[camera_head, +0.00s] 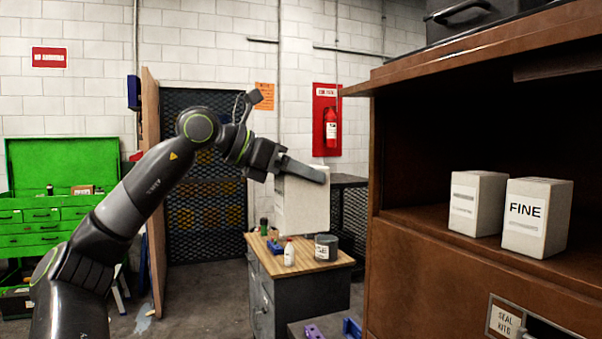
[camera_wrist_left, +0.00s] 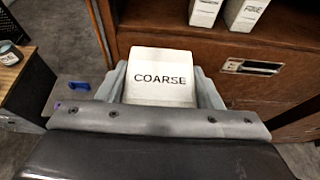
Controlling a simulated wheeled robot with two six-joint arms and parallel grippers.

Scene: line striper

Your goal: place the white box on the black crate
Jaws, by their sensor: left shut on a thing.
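My left gripper (camera_head: 308,172) is shut on a white box (camera_head: 303,208) and holds it up in the air, left of the brown cabinet. In the left wrist view the box (camera_wrist_left: 160,64) sits between the two grey fingers, and the top of it reads COARSE. A black crate (camera_head: 470,20) with a handle stands on top of the brown cabinet at the upper right, partly cut off by the frame. The held box is lower than this crate and apart from it. My right gripper is not in view.
The brown cabinet (camera_head: 450,245) has an open shelf with two white boxes, one marked FINE (camera_head: 537,217). A small wood-topped bench (camera_head: 310,265) with a tin and bottles stands behind the held box. A green tool chest (camera_head: 62,190) is at far left.

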